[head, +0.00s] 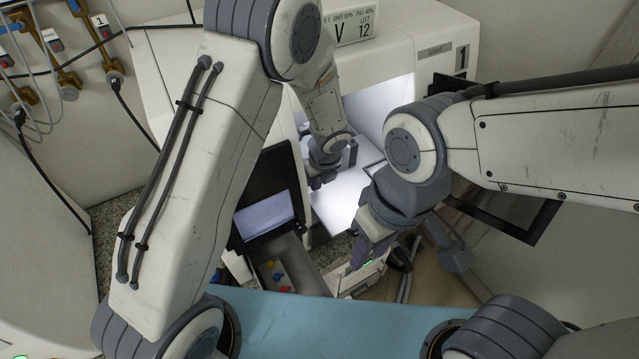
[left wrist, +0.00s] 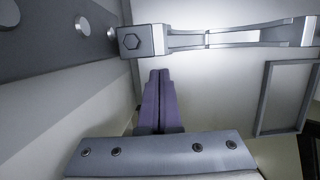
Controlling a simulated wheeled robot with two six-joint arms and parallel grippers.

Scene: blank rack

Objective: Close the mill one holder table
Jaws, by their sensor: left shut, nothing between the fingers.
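The mill (head: 405,62) is a white machine with an open, brightly lit chamber. My left gripper (head: 318,180) reaches into that chamber. In the left wrist view its purple fingers (left wrist: 158,98) are pressed together with nothing between them. Just beyond the fingertips is a grey metal bar (left wrist: 222,39) with a hex-headed block at its left end, which looks like part of the holder table; I cannot tell whether it is open or closed, or whether the fingers touch it. My right gripper (head: 361,250) hangs outside, in front of the chamber, pointing down; its finger gap is unclear.
A dark screen (head: 265,218) and a tray with coloured buttons (head: 277,277) stand left of the chamber opening. A dark-framed panel (head: 510,215) is at the right. Hoses and cables hang on the left wall. A grey wall with round studs (left wrist: 70,25) is close in the left wrist view.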

